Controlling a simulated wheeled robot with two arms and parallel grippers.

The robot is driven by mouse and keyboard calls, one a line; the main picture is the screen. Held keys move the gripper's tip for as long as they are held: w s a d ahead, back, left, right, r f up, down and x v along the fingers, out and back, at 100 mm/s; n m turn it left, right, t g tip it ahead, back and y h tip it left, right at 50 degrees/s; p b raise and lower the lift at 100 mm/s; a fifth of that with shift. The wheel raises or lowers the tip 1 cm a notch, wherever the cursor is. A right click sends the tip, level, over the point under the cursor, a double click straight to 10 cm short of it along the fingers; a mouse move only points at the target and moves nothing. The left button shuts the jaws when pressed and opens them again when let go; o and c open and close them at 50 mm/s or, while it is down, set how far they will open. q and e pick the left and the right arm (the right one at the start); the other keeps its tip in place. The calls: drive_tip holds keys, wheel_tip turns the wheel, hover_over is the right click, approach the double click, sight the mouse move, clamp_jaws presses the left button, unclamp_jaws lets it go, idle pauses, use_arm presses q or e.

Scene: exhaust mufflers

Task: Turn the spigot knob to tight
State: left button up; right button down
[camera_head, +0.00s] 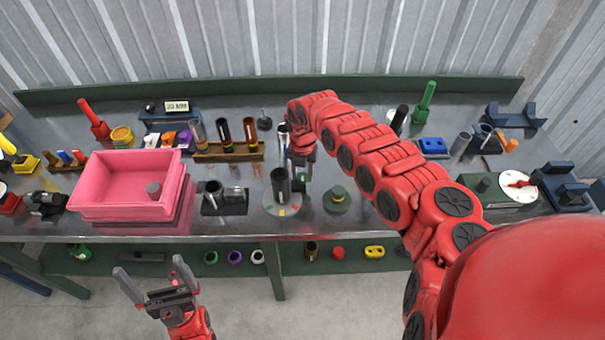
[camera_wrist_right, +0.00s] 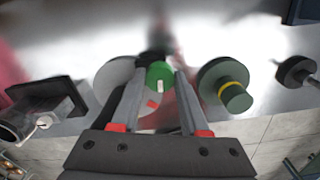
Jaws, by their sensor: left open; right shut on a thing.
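A green round knob with a white mark (camera_wrist_right: 160,76) sits between the fingertips of my right gripper (camera_wrist_right: 160,88) in the right wrist view. I take it for the spigot knob. Below it is a grey disc (camera_wrist_right: 113,76) with a red patch. In the head view this disc (camera_head: 271,209) carries coloured marks, with a dark upright cylinder (camera_head: 279,182) on it. My right gripper (camera_head: 300,176) reaches down beside the cylinder, shut on the green knob, which is mostly hidden there. The mark's exact setting is unclear. My left gripper (camera_head: 157,279) is open and empty in front of the bench.
A dark green knob with a yellow band (camera_head: 337,198) stands just right of the disc. A black holder (camera_head: 224,203) and a pink bin (camera_head: 125,206) stand to the left. A wooden rack with dark tubes (camera_head: 228,150) is behind. Clear bench is scarce around the disc.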

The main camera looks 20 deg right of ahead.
drive_tip(key=m, duration=0.3)
drive_tip(key=shift+b, duration=0.4)
drive_tip(key=m, duration=0.4)
drive_tip(key=shift+m, duration=0.4)
drive_tip(key=m, duration=0.4)
drive_tip(key=shift+w+r+b, duration=0.1)
drive_tip(key=shift+b, duration=0.3)
drive_tip(key=shift+m, duration=2.5)
drive_tip(key=shift+c, duration=2)
unclamp_jaws()
drive_tip(key=shift+b, duration=0.3)
